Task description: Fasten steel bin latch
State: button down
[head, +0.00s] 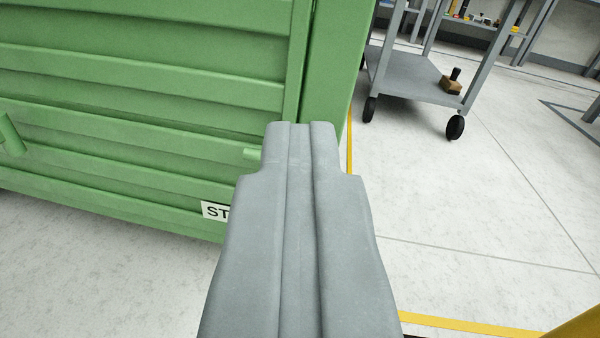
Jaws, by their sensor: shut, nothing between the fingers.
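The steel bin (150,90) is a large green ribbed container filling the upper left of the head view. A white label reading "ST" (214,211) shows low on its face, partly hidden by my gripper. My gripper (300,127) is grey and shut, with nothing between its fingers. Its tips overlap the bin's right corner in the picture; I cannot tell whether they touch it. A short green bar (252,154) sticks out just left of the fingertips, and it may be part of the latch. Another green rod (10,136) shows at the left edge.
A grey wheeled cart (415,80) stands behind on the right, with a brown block-like item (452,85) on its lower shelf. A yellow floor line (470,326) runs right of the bin. The pale floor at right is mostly clear. Shelving stands at the back.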

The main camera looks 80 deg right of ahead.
jog(key=c, duration=2.2)
grip_release()
jog(key=c, duration=1.5)
grip_release()
jog(key=shift+a, duration=0.15)
jog(key=v, duration=1.7)
